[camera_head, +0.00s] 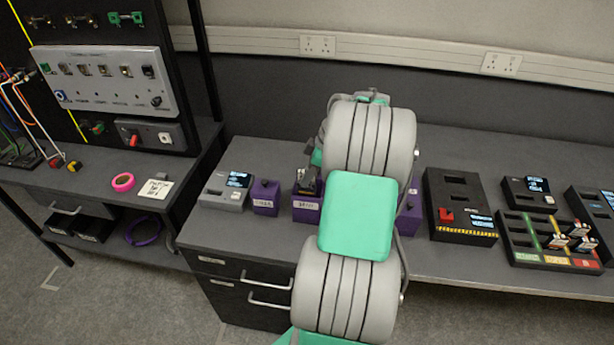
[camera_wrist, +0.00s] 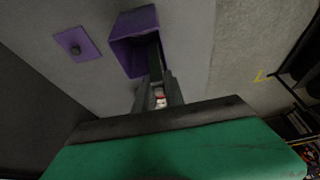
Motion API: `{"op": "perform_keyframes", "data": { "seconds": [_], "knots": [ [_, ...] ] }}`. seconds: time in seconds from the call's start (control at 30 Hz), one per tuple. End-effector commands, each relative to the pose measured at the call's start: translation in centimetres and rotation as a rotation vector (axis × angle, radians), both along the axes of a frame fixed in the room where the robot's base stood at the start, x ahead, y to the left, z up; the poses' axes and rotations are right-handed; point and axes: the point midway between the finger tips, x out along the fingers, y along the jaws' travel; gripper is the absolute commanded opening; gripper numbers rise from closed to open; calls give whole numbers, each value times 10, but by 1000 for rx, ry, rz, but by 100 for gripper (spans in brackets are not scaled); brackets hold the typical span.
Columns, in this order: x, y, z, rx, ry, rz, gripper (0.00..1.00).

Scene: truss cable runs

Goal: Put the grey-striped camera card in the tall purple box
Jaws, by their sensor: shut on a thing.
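My gripper (camera_head: 308,180) is low over the middle purple box (camera_head: 306,208) in the head view, with my arm hiding part of the area to its right. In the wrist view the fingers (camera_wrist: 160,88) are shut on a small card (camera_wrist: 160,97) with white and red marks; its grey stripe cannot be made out. The open-topped purple box shows just beyond the fingers (camera_wrist: 127,56), and the fingertips overlap the right side of its mouth. I cannot tell how far the card reaches into it.
A smaller purple box with a knob (camera_head: 265,198) stands left of the open box, beside a grey device (camera_head: 226,188). Another purple box (camera_head: 411,215) is partly hidden behind my arm. A black unit (camera_head: 460,205) and a card rack (camera_head: 548,240) stand at the right.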

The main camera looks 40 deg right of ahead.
Motion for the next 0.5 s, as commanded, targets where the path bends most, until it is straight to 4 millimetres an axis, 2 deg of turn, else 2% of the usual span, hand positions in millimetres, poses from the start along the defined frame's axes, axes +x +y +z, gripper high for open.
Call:
{"op": "perform_keyframes", "data": {
  "seconds": [0.5],
  "knots": [
    [0, 0, -17, 0, 0, 0, 0]
  ]
}}
